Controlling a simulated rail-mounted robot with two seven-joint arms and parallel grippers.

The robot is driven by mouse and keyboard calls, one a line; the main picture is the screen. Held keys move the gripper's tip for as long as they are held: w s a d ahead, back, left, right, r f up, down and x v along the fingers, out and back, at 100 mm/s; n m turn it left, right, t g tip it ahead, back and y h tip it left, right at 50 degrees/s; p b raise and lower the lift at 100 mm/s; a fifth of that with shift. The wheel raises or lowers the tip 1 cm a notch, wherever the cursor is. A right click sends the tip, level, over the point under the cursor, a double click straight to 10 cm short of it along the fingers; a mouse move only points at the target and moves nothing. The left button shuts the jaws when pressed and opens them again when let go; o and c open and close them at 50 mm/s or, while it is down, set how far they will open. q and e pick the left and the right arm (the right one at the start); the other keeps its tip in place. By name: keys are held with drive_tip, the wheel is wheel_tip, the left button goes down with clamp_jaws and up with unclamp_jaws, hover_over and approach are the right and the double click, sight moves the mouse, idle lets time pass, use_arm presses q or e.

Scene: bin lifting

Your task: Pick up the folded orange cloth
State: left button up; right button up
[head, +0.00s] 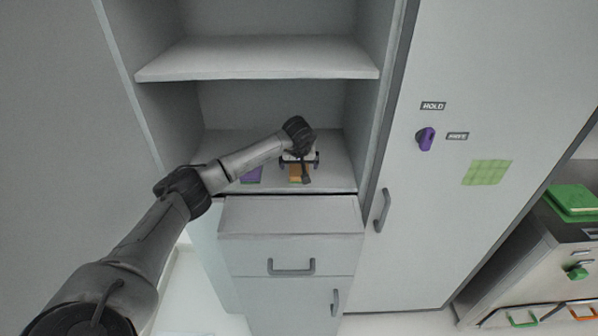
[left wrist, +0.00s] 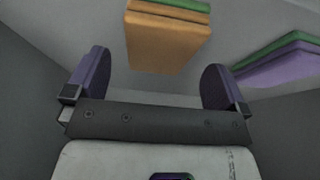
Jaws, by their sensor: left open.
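The folded orange cloth (head: 296,177) lies on the lower shelf of the open cabinet, partly hidden by my left gripper in the head view. In the left wrist view the orange cloth (left wrist: 166,40) shows at the top, in front of the fingers, with a green layer along its far edge. My left gripper (head: 301,164) is open and empty above the shelf. Its two purple-padded fingers (left wrist: 156,80) are wide apart, and the cloth lies beyond their tips, not touching them. My right gripper is not in view.
A purple and green folded cloth (head: 251,175) lies beside the orange one; it also shows in the left wrist view (left wrist: 280,64). An upper shelf (head: 258,60) hangs above my arm. Cabinet side walls stand close on both sides. A drawer top (head: 290,217) sticks out below the shelf.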

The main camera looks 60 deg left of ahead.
sight(299, 168)
use_arm(q)
drive_tip(key=shift+x, duration=1.55)
drive_tip(key=shift+d, duration=0.1)
drive_tip(key=shift+f, duration=0.2)
drive_tip(key=c, duration=1)
drive_tip(key=shift+o, duration=0.2)
drive_tip(key=shift+r, duration=0.4)
drive_tip(key=r, duration=0.4)
drive_tip(key=shift+w+d+r, duration=0.15)
drive_tip(key=shift+w+d, duration=0.2)
drive_tip(key=shift+d, duration=0.05)
drive_tip(key=w+d+r, duration=0.6)
drive_tip(key=d, duration=0.2)
drive_tip(key=shift+d+r+p, duration=0.15)
drive_tip(key=shift+d+p, duration=0.15)
drive_tip(key=shift+d, duration=0.05)
